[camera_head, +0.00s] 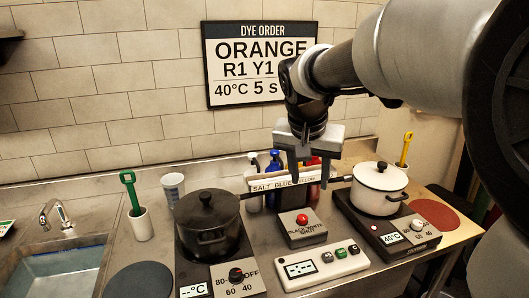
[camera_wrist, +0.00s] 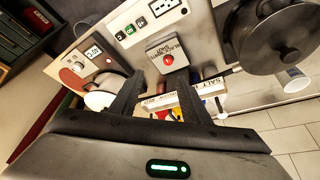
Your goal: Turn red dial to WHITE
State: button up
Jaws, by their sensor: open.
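The red dial (camera_head: 302,219) sits on top of a small grey box (camera_head: 304,236) in the middle of the counter. The dial's pointing direction cannot be told. In the wrist view the red dial (camera_wrist: 168,59) shows just ahead of the fingertips, roughly between them. My gripper (camera_head: 307,181) is open and empty, pointing down above and behind the dial, apart from it. Its two dark fingers also show in the wrist view (camera_wrist: 161,74).
A black lidded pot (camera_head: 208,222) stands left on a hot plate; a white pot (camera_head: 379,187) stands right on another, reading 40°C, its handle reaching toward my gripper. A white button panel (camera_head: 322,265) lies in front. Bottles (camera_head: 273,166) stand behind a SALT BLUE YELLOW sign (camera_head: 270,186).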

jog(key=m+b, duration=0.1)
send_near(302, 217)
jog(key=b+x, duration=0.1)
jog(key=x, duration=0.7)
jog(key=shift+w+b, duration=0.1)
jog(key=shift+b, duration=0.3)
jog(key=shift+r, duration=0.1)
jog(key=c, duration=1)
